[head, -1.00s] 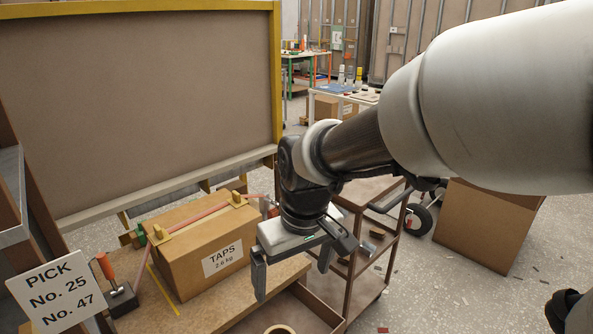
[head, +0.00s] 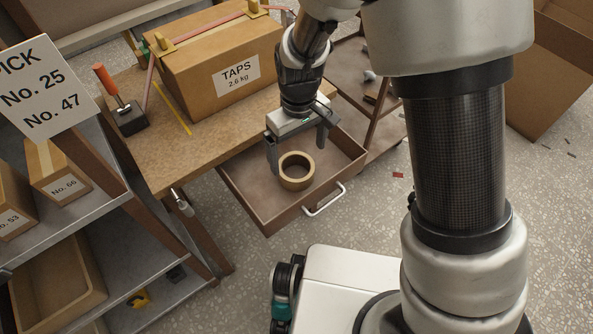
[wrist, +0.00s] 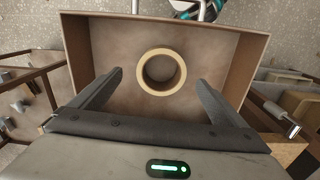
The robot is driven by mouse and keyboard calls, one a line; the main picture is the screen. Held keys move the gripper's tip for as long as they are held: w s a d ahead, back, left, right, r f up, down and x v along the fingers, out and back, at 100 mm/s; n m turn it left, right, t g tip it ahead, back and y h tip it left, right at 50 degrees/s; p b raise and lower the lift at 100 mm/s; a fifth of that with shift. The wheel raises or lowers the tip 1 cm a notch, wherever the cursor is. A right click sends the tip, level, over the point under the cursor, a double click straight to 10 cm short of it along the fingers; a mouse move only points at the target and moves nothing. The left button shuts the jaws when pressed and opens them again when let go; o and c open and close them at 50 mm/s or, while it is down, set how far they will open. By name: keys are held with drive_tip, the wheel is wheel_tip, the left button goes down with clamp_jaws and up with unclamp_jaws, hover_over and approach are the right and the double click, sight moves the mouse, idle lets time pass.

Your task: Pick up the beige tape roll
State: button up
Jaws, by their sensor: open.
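The beige tape roll (head: 297,171) lies flat in an open brown drawer (head: 345,151) that sticks out from under the wooden bench. In the wrist view the tape roll (wrist: 161,54) shows as a full ring with its hole facing up. My gripper (head: 297,160) is open and empty above the drawer, pointing down. In the wrist view its two fingers (wrist: 158,84) stand wide apart, left and right of the roll and nearer the camera. I see no contact with the roll. The exact height of the fingertips above it is hard to tell.
The drawer walls and its white handle (head: 324,200) stand close around. A cardboard box marked TAPS (head: 215,60) and a red-handled tool on a dark block (head: 118,105) sit on the bench (head: 215,140). A shelf with boxes (head: 75,200) stands at left. The drawer floor is otherwise bare.

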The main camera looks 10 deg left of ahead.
drive_tip(key=f, duration=0.2)
drive_tip(key=f+b, duration=0.1)
drive_tip(key=f, duration=0.1)
drive_tip(key=f+b, duration=0.1)
drive_tip(key=f, duration=0.1)
drive_tip(key=shift+a+f, duration=0.25)
drive_tip(key=shift+f, duration=0.1)
drive_tip(key=c, duration=1.2)
